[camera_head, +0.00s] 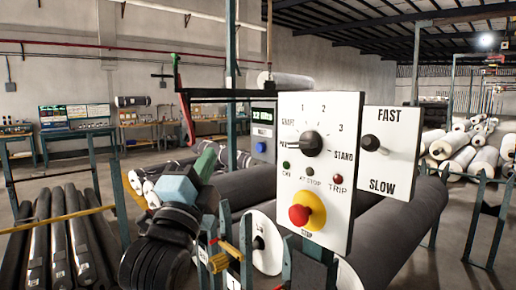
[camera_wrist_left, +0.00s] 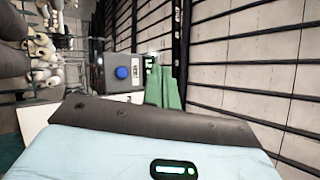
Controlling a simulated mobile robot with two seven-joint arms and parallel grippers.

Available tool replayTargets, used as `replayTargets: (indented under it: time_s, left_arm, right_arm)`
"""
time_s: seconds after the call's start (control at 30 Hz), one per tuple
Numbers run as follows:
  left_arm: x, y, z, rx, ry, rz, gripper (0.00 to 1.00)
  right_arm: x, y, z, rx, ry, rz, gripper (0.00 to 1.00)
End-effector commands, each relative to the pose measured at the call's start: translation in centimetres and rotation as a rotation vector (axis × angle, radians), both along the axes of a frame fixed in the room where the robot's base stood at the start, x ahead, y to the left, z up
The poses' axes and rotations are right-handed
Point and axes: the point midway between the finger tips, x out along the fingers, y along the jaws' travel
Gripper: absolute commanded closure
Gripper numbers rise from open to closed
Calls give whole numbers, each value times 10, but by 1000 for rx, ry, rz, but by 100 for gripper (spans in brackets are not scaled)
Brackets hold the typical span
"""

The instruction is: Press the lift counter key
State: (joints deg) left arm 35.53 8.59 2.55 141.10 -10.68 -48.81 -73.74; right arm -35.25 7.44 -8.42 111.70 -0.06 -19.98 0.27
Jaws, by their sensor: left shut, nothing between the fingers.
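The lift counter is a grey box (camera_head: 263,118) with a small lit display reading in its upper part and a round blue key (camera_head: 261,147) below. In the left wrist view, turned on its side, the box (camera_wrist_left: 112,88) shows the blue key (camera_wrist_left: 122,73) facing me. My left gripper (camera_head: 212,148) has green fingers, shut and empty, to the left of the box in the head view and apart from the key in the picture. In the wrist view the fingers (camera_wrist_left: 165,88) overlap the box's display end, beside the key. My right gripper is not in view.
A white control panel (camera_head: 318,209) with a rotary knob, lamps and a red stop button stands close, right of the counter. A FAST/SLOW plate (camera_head: 388,153) is behind its right edge. Dark rolls (camera_head: 400,216) lie behind. A red-and-green bar (camera_head: 184,120) rises near my left gripper.

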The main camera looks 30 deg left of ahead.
Motion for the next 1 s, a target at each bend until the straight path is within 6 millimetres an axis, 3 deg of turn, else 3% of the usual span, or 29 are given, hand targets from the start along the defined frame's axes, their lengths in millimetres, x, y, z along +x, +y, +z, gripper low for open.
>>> replayTargets:
  time_s: [0.27,0.7,1.0]
  left_arm:
    - [10,-3,0,-2,-1,-2,100]
    - [59,-25,0,-2,1,-3,100]
    - [79,-33,0,-1,0,-2,100]
  right_arm:
    - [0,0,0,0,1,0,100]
    - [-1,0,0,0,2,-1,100]
    - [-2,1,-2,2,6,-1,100]
